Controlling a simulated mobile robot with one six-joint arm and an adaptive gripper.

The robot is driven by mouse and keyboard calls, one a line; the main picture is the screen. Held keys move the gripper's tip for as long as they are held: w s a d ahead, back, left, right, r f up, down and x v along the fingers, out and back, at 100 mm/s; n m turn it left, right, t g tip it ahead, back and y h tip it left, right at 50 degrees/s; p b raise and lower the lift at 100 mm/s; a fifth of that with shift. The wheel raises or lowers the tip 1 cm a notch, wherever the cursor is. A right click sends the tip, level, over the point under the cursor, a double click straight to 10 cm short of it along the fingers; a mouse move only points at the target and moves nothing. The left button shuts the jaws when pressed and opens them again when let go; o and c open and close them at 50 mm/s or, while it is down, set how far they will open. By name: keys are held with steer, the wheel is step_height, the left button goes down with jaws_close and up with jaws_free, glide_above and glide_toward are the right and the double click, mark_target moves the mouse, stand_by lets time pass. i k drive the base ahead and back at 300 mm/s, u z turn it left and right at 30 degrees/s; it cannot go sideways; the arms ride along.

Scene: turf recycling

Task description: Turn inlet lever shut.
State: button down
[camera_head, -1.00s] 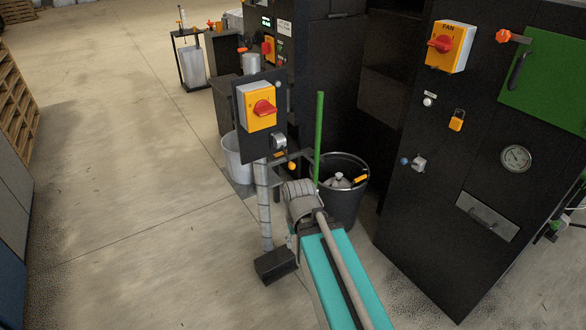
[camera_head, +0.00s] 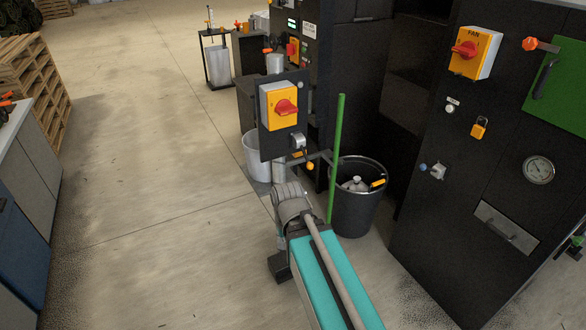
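No part in view is legibly marked as the inlet lever. An orange-ended lever (camera_head: 530,44) sits at the top right of the black cabinet, its metal arm running level to the right. A small grey fitting with a blue knob (camera_head: 423,167) is lower on that cabinet. Another orange knob (camera_head: 310,166) shows beside the switch post, near a dark bar. I cannot tell which of these is the inlet lever. My teal arm link and grey joint reach up from the bottom centre, in front of the post. My gripper is not visible.
A red-and-yellow switch box (camera_head: 280,105) stands on a post left of centre. A black bucket (camera_head: 356,211) holds a canister, with a green pole (camera_head: 336,150) beside it. The black cabinet (camera_head: 440,225) fills the right. Open concrete floor (camera_head: 150,180) lies left.

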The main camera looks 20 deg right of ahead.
mark_target(309, 166)
steer(key=u, duration=0.4)
steer(key=k, duration=0.9)
steer(key=z, duration=0.7)
steer(key=i, duration=1)
steer(key=u, duration=0.05)
